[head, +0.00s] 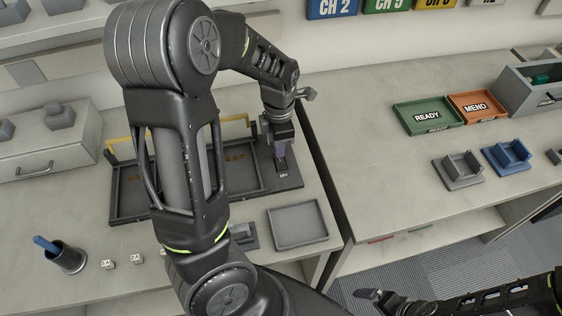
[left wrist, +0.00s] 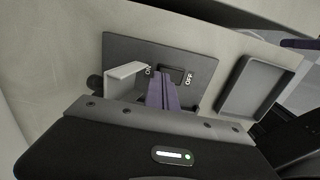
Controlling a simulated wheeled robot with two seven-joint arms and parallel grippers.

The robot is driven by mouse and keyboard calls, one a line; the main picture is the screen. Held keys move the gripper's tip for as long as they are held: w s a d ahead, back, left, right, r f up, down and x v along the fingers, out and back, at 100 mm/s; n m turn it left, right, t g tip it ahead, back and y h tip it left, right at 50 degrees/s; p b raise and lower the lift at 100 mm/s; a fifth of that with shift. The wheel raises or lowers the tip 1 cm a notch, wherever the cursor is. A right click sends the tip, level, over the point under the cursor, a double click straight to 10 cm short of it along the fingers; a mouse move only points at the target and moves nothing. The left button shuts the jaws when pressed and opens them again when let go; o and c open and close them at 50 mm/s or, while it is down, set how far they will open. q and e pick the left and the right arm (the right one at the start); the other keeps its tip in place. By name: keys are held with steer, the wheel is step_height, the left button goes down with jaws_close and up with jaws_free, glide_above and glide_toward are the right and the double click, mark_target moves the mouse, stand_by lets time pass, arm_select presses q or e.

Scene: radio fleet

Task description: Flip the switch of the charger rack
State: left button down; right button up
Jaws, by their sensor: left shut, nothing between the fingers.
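The charger rack (head: 130,207) is a dark tray with yellow handles on the left bench, partly hidden behind my left arm. Its switch (left wrist: 176,74) shows in the left wrist view as a dark rocker on a grey plate (left wrist: 203,66), between the labels ON and OFF. My left gripper (head: 280,152) points down over the rack's right end. In the left wrist view its purple fingers (left wrist: 160,92) are shut and empty, just in front of the switch on the ON side. I cannot tell whether they touch it. My right gripper (head: 372,297) is at the lower right, far from the rack.
A grey tray (head: 298,225) lies in front of the rack's right end. A cup with a blue item (head: 66,257) stands at the left. On the right bench are a green READY tray (head: 428,116), an orange MEND tray (head: 478,107) and grey and blue cradles (head: 507,157).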

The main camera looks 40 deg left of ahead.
arm_select(q)
steer(key=shift+f+b, duration=0.45)
steer(key=shift+f, duration=0.4)
stand_by(0.3)
steer(key=shift+r+p, duration=0.8)
steer(key=shift+p, duration=0.05)
step_height(320, 180, up, 6)
steer(key=p, duration=0.6)
steer(key=shift+f, duration=0.2)
steer(key=shift+f, duration=0.1)
